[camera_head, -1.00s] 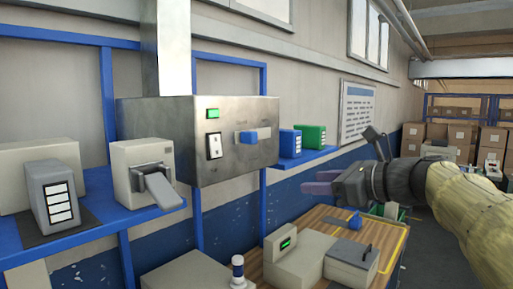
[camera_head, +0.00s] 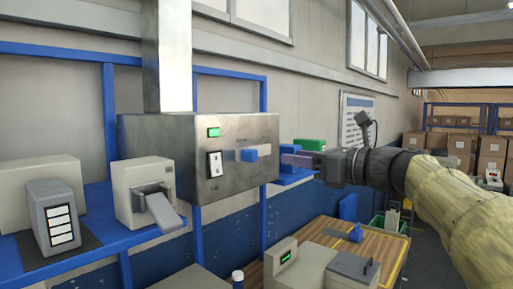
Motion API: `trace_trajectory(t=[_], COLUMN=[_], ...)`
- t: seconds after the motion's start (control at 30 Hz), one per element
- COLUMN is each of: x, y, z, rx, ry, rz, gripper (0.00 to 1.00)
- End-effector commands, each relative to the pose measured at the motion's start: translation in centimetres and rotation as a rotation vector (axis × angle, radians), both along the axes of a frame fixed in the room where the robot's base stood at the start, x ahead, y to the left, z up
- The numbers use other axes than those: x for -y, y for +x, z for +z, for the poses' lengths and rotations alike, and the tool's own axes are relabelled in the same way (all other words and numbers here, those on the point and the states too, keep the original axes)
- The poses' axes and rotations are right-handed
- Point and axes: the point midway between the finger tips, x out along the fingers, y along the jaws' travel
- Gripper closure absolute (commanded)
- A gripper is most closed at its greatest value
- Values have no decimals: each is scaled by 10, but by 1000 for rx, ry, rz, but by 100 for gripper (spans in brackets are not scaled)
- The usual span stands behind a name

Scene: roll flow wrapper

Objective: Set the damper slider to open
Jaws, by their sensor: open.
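The damper slider (camera_head: 257,153) is a blue knob on a short pale track on the front of a grey metal box (camera_head: 228,178). It stands out from the right part of the track, whose small markings are too blurred to read. My gripper (camera_head: 284,159) is just right of the box at about the slider's height, its purple fingers pointing left. The fingers look apart from the knob, though the distance in depth is hard to tell. The gripper is open and holds nothing visible.
The box also carries a lit green indicator (camera_head: 214,132) and a rocker switch (camera_head: 215,164). A green box (camera_head: 309,144) stands on the blue shelf behind my gripper. A lever unit (camera_head: 143,180) is at left. A wooden table (camera_head: 378,248) with grey devices lies below.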

Motion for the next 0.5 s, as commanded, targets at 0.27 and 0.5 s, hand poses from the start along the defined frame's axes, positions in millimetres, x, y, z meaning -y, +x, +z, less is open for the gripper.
trace_trajectory(t=[0.27, 0.5], x=[-40, -74], y=[31, 57], z=[3, 3], rx=[-1, -2], ry=[1, 0], rz=[3, 4], gripper=[55, 55])
